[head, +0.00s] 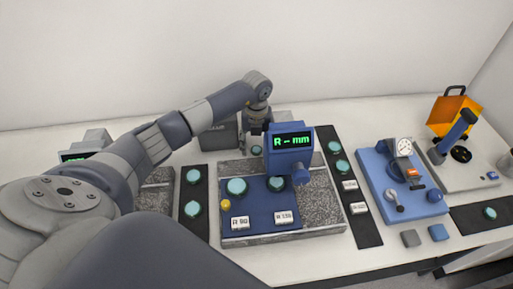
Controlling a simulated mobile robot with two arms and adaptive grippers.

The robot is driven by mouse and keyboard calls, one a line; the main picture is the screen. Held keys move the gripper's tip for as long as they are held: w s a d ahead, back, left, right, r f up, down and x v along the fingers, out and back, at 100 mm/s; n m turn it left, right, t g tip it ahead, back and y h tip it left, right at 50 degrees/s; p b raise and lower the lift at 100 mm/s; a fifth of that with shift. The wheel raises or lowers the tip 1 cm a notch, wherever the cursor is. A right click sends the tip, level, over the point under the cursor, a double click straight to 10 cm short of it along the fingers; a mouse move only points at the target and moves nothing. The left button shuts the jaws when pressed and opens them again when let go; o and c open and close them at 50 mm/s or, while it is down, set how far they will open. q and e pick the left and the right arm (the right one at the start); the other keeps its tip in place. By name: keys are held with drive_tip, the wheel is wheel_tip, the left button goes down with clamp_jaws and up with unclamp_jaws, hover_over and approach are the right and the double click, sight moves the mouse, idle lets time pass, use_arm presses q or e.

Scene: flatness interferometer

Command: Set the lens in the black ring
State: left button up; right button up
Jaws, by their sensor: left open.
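Several teal round lenses show, and I cannot tell which one the task means. One small lens (256,150) lies behind the blue plate, just below my left gripper (257,130). Two more lenses (236,187) sit on the blue plate. Others lie on the dark strips, such as one at the left (193,176) and one at the right (334,147). A black ring (461,154) sits on the grey station at the far right, away from my left gripper. My left gripper is open, pointing down; its fingertips are small and partly hidden. My right gripper is out of view.
A blue readout head (290,155) marked "R - mm" stands close right of my left gripper. A grey box (218,137) stands close left. A blue gauge base (398,180) and an orange shield (455,112) stand at the right.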

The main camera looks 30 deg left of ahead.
sight(257, 148)
use_arm(q)
drive_tip(key=shift+c, duration=0.6)
drive_tip(key=c, duration=1)
wheel_tip(257, 148, up, 10)
drive_tip(key=b, duration=0.3)
